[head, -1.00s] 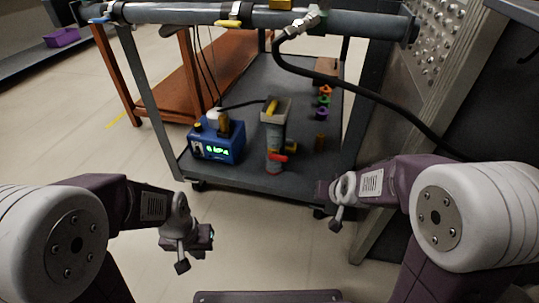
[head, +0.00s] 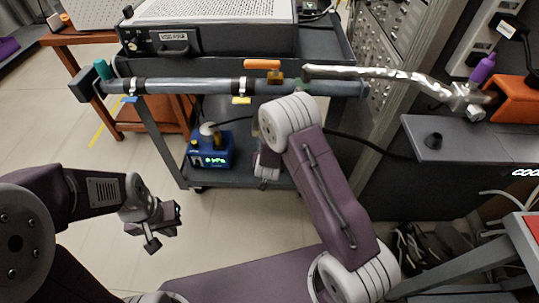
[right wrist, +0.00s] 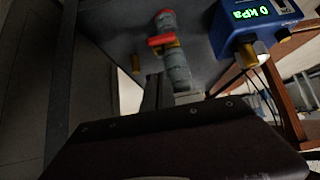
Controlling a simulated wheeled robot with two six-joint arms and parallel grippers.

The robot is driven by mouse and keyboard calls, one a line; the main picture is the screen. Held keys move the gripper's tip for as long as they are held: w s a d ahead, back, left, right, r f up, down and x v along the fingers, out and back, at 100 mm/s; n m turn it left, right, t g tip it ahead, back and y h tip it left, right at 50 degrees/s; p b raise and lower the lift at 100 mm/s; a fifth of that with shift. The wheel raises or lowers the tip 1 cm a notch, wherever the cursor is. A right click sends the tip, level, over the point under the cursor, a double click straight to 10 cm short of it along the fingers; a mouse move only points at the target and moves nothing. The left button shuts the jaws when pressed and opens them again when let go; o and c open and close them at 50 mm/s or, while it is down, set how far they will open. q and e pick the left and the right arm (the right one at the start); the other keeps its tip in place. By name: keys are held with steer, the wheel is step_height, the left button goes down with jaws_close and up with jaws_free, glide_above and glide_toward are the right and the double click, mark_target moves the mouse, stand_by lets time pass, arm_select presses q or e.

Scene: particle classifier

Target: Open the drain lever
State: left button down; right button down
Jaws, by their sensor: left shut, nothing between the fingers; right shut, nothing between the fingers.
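A red lever (right wrist: 161,40) sits near one end of a grey cylindrical fitting (right wrist: 178,72) in the right wrist view; it looks like the drain lever. In the head view my right arm hides this fitting. My right gripper (head: 267,172) is shut and empty, pointing down over the cart's lower shelf on the fitting's side. My left gripper (head: 160,226) is shut and empty, over the floor in front of the cart.
A blue pressure gauge box (head: 211,150) stands on the lower shelf; it also shows in the right wrist view (right wrist: 233,32), reading 0 kPa. A dark ledge (head: 450,140) stands at right.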

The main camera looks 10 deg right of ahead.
steer(key=s+f+b+x, duration=0.2)
steer(key=b+x, duration=0.5)
steer(key=x, duration=0.6)
steer(key=shift+a+b, duration=0.25)
steer(key=shift+b, duration=0.15)
